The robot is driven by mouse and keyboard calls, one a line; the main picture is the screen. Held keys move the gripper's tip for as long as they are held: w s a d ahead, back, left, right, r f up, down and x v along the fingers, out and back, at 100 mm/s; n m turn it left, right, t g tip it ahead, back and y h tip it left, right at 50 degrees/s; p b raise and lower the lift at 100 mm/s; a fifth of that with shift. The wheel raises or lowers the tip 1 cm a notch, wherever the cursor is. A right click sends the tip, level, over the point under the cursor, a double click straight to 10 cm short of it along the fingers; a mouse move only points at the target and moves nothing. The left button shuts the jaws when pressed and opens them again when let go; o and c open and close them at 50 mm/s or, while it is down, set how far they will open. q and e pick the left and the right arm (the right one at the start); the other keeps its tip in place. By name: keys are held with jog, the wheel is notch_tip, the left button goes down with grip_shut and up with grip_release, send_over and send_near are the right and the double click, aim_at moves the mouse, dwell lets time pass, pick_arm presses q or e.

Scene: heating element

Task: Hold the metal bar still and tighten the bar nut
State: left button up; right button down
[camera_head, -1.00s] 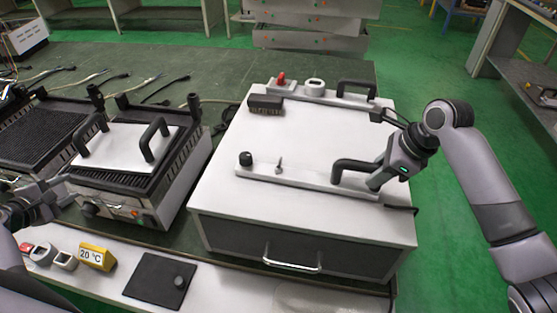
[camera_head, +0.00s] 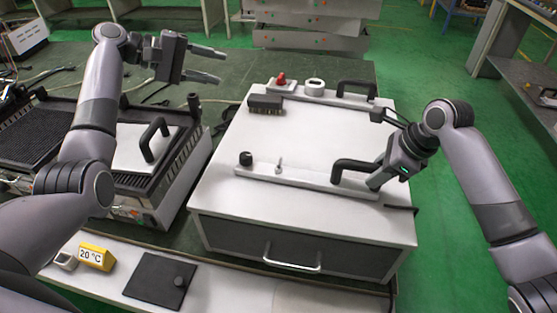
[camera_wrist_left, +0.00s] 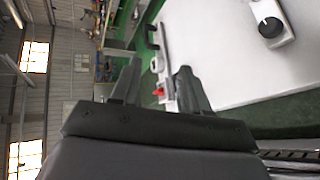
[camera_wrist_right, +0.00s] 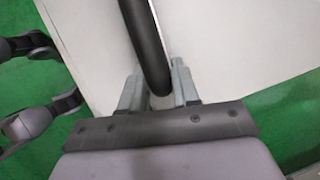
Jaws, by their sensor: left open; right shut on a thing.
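The metal bar (camera_head: 300,180) lies along the near part of a white box's top (camera_head: 285,145). A black knob-like nut (camera_head: 246,158) stands at its left end, with a small metal pin (camera_head: 279,165) beside it. A black handle (camera_head: 352,164) rises from its right end. My right gripper (camera_head: 374,184) is shut on this handle; the right wrist view shows the handle (camera_wrist_right: 146,45) between the fingers. My left gripper (camera_head: 208,67) is open and empty, in the air left of and behind the box. The nut also shows in the left wrist view (camera_wrist_left: 271,27), apart from the fingers.
A second bar (camera_head: 335,98) with a handle (camera_head: 356,88) lies at the box's far edge, with a white ring (camera_head: 315,87) and a red knob (camera_head: 281,78). A black block (camera_head: 266,103) sits nearby. A grill (camera_head: 178,165) stands left of the box.

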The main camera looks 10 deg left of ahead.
pick_arm(q)
jog(key=s+d+f+m+g+y, duration=0.1)
jog(key=s+d+m+g+y, duration=0.2)
jog(key=d, duration=0.7)
jog(key=g+y, duration=0.3)
jog(key=y, duration=0.6)
send_over(278, 168)
notch_tip(278, 168, down, 6)
jog(key=r, duration=0.1)
notch_tip(278, 168, down, 13)
jog(key=shift+r, duration=0.2)
grip_shut()
